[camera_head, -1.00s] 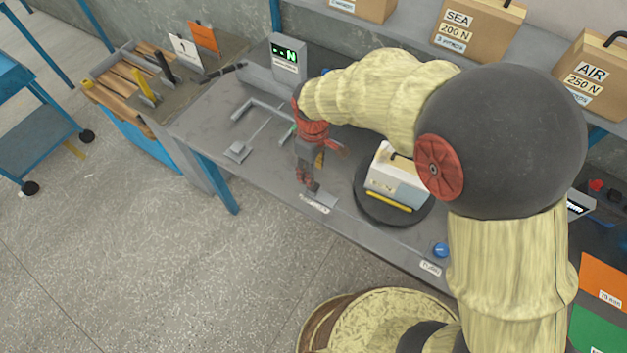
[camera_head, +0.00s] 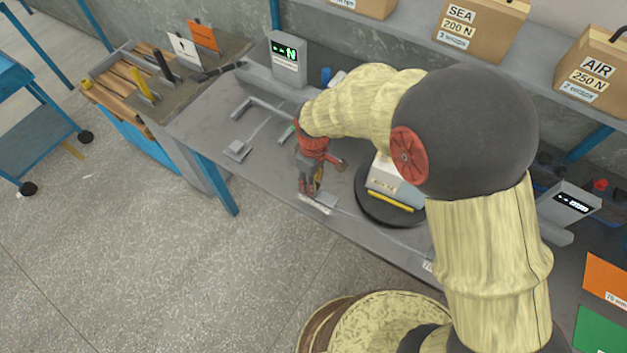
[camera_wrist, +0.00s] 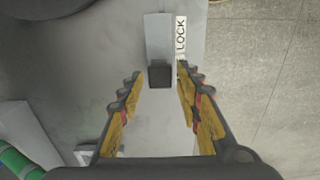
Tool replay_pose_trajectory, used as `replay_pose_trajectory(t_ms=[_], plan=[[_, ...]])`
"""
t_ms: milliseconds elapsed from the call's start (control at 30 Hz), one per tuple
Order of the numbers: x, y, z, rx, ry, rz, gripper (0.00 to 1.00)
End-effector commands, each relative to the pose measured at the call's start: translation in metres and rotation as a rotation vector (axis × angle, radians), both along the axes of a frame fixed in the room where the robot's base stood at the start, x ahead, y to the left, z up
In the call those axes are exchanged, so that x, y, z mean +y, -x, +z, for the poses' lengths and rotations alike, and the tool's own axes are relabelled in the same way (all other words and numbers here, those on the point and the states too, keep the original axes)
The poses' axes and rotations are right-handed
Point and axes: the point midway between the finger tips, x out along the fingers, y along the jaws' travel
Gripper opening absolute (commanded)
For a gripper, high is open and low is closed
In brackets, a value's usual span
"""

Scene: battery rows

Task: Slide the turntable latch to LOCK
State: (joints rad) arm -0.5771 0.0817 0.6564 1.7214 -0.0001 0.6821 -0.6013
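The latch shows in the wrist view as a small dark square knob (camera_wrist: 159,76) on a pale grey track (camera_wrist: 159,35). A white label reading LOCK (camera_wrist: 181,34) lies beside the far part of the track. My gripper (camera_wrist: 160,80) is open, with one fingertip on each side of the knob and a visible gap to it. In the head view my gripper (camera_head: 310,190) points down at the bench's front edge, left of the black turntable (camera_head: 369,208). The knob is hidden there. A white-and-grey block with a yellow strip (camera_head: 391,182) sits on the turntable, partly behind my arm.
The grey bench (camera_head: 262,180) has a bracket-like rail (camera_head: 258,112) and a display post reading N (camera_head: 287,62) at the back left. A grey display unit (camera_head: 568,208) stands at right. Boxes (camera_head: 478,27) fill the shelf. Open floor lies in front.

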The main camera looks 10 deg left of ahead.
Motion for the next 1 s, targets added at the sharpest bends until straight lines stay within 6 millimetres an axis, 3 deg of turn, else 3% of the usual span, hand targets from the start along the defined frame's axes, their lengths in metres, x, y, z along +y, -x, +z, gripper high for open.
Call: replay_pose_trajectory(t_ms=[567,1000], plan=[[0.0000,0.0000,0.0001,0.000,0.000,0.000,0.00],[-0.0011,0.0003,0.0004,0.000,0.000,0.000,0.00]])
